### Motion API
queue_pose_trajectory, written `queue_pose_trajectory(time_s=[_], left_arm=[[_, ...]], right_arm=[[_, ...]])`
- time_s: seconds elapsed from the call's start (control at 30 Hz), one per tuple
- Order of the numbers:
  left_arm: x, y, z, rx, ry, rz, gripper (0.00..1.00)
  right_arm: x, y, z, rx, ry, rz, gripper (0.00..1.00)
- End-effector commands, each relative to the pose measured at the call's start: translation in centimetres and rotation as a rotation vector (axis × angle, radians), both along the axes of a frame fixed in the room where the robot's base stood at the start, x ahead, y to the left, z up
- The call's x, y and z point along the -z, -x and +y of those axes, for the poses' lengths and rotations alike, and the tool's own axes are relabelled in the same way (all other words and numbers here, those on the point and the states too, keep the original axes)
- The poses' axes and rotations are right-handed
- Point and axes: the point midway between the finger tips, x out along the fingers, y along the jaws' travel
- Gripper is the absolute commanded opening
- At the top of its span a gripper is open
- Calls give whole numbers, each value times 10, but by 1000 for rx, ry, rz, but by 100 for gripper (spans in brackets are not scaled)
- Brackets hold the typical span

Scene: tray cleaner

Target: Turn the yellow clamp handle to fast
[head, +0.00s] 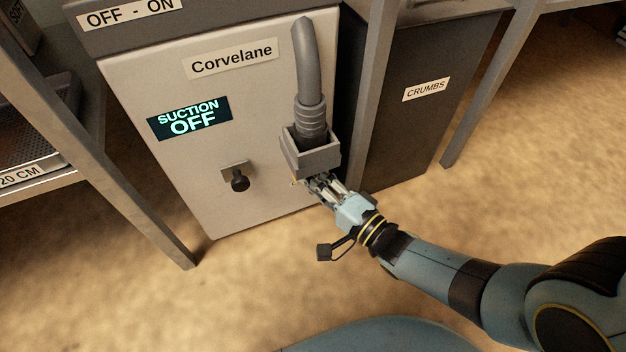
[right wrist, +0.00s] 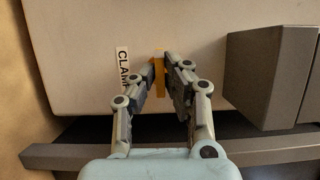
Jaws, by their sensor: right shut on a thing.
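The yellow clamp handle (right wrist: 159,80) is on the pale front of the cabinet, beside a partly hidden label that reads "CLAM" (right wrist: 123,68). My right gripper (right wrist: 162,68) is shut on the handle, with one finger on each side of it. The handle stands upright in the right wrist view. In the head view my right gripper (head: 313,180) is low on the cabinet front, just below the grey hose holder, and hides most of the handle. My left gripper is not in view.
The Corvelane cabinet (head: 150,80) has a display reading "SUCTION OFF" (head: 190,118) and a black knob (head: 239,182). A grey hose (head: 307,60) enters the holder (head: 315,160) just above my gripper. A dark crumbs bin (head: 420,120) and frame posts stand right. The floor in front is clear.

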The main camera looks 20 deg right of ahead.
Motion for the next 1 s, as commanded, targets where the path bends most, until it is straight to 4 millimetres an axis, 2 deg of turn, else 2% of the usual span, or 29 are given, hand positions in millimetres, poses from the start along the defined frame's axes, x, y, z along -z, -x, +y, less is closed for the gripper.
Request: queue_pose_trajectory(time_s=[0.23,0.27,0.4,0.43,1.0], left_arm=[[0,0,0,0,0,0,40],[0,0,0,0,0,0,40],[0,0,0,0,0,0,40],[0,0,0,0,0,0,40],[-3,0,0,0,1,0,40]], right_arm=[[2,2,0,1,-1,6,0],[2,2,0,1,-1,6,13],[1,1,0,0,0,4,31],[1,1,0,0,-1,4,33],[-2,0,0,0,30,-2,33]])
